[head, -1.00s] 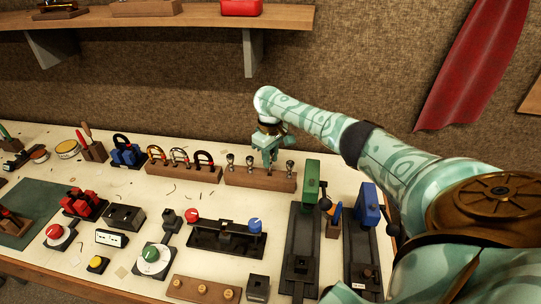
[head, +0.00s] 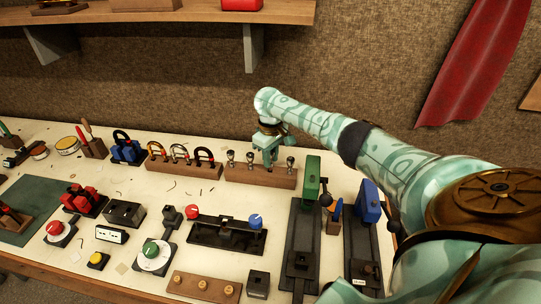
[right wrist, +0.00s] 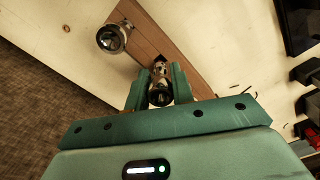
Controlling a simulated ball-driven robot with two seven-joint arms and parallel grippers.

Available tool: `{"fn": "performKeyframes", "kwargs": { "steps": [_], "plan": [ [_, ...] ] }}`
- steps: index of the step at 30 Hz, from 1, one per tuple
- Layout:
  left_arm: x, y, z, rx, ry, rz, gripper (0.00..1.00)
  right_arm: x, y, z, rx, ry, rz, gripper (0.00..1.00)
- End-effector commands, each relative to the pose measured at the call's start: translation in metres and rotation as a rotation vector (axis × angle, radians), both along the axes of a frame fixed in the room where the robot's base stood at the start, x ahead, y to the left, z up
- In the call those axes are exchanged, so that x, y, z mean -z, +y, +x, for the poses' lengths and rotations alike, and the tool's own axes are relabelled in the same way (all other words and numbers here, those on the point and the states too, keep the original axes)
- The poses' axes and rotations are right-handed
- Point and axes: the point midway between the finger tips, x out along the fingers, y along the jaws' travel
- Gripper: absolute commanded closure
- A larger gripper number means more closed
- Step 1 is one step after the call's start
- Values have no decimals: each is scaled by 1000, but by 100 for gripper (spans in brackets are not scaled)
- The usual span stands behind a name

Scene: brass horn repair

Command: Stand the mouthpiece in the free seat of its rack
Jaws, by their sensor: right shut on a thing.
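The rack (head: 238,176) is a long wooden block at the back of the bench. Silver mouthpieces stand in it, two left of my right gripper (head: 271,160) and one (head: 290,164) to its right. My right gripper, pointing down over the rack between them, is shut on a mouthpiece. In the right wrist view the held mouthpiece (right wrist: 159,94) sits between the two green fingers, its cup towards the camera. The rack (right wrist: 150,38) lies below it, with a dark opening by the held mouthpiece. Whether its lower end is seated is hidden. My left gripper is out of view.
A standing mouthpiece (right wrist: 111,38) is close to the gripper in the right wrist view. A wooden block with several horseshoe-shaped pieces (head: 183,169) stands left of the rack. A green-topped device (head: 311,180) stands in front right. The wall is behind.

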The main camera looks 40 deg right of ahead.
Motion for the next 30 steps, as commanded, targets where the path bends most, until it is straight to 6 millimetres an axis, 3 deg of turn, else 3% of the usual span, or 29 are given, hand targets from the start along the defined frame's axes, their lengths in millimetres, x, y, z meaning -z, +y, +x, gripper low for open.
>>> {"fn": "performKeyframes", "kwargs": {
  "steps": [25,26,27,28,30],
  "plan": [
    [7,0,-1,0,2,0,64,22,0,0,-1,1,0,100],
    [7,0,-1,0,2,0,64,21,0,0,-1,0,0,68],
    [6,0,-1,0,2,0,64,21,0,0,-1,0,0,57],
    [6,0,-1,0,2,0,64,21,0,0,-1,0,0,51],
    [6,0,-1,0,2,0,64,21,0,0,-1,0,0,51]
  ]
}}
